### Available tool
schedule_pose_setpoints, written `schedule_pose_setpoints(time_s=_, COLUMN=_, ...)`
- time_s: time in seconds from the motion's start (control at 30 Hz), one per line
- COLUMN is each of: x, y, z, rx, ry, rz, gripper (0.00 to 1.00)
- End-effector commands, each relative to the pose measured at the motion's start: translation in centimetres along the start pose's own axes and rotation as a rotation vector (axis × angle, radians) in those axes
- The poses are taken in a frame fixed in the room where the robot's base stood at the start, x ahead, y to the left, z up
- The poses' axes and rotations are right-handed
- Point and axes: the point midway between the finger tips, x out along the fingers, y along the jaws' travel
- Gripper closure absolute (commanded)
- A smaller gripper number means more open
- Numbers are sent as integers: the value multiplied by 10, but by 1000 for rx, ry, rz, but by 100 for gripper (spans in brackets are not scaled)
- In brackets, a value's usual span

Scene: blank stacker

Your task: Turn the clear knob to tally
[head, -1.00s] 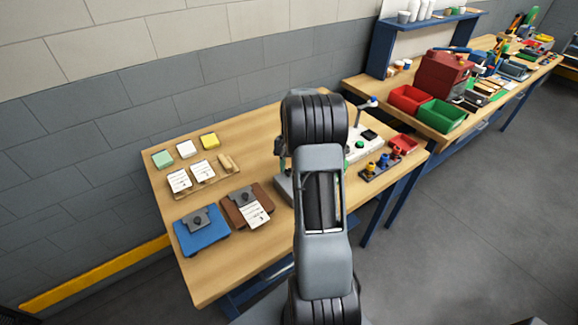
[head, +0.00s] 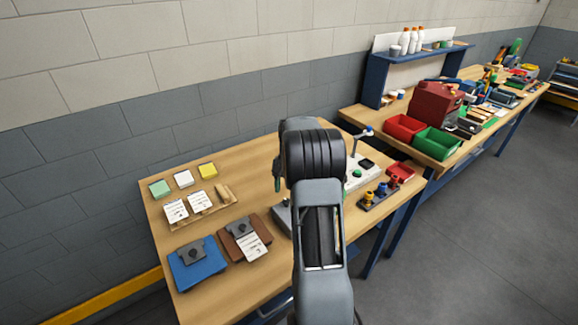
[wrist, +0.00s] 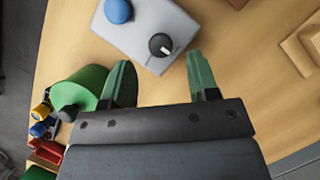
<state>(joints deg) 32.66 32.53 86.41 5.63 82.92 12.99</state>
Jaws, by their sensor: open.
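A grey control box (wrist: 172,22) lies ahead of my gripper in the wrist view, with a blue button (wrist: 118,11) and a black knob (wrist: 160,45) with a white pointer line. No label is readable. My gripper (wrist: 162,72) is open and empty, its two green fingers spread to either side of the knob's line but short of it in the picture. I cannot tell the height gap. In the head view, the box (head: 281,216) is mostly hidden behind my arm, and only a green finger (head: 277,184) of my gripper shows.
A green round object (wrist: 82,90) sits beside the left finger. A rack of coloured plugs (head: 378,195) and a white device (head: 362,174) stand on the right.

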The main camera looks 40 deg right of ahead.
Motion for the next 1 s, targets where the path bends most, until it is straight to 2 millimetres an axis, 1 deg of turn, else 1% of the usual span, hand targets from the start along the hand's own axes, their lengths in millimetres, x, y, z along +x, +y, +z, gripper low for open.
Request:
schedule_pose_setpoints(time_s=0.03, x=-11, y=0, z=-2, rx=0, ry=5, rz=-1, gripper=45)
schedule_pose_setpoints(time_s=0.1, x=-26, y=0, z=-1, rx=0, ry=5, rz=-1, gripper=45)
schedule_pose_setpoints(time_s=0.3, x=-66, y=0, z=-1, rx=0, ry=4, rz=-1, gripper=45)
schedule_pose_setpoints(time_s=0.4, x=-82, y=0, z=-1, rx=0, ry=3, rz=-1, gripper=45)
schedule_pose_setpoints(time_s=0.5, x=-92, y=0, z=-1, rx=0, ry=2, rz=0, gripper=45)
schedule_pose_setpoints(time_s=0.7, x=-104, y=0, z=0, rx=0, ry=0, rz=0, gripper=45)
schedule_pose_setpoints(time_s=1.0, x=-105, y=0, z=0, rx=0, ry=0, rz=0, gripper=45)
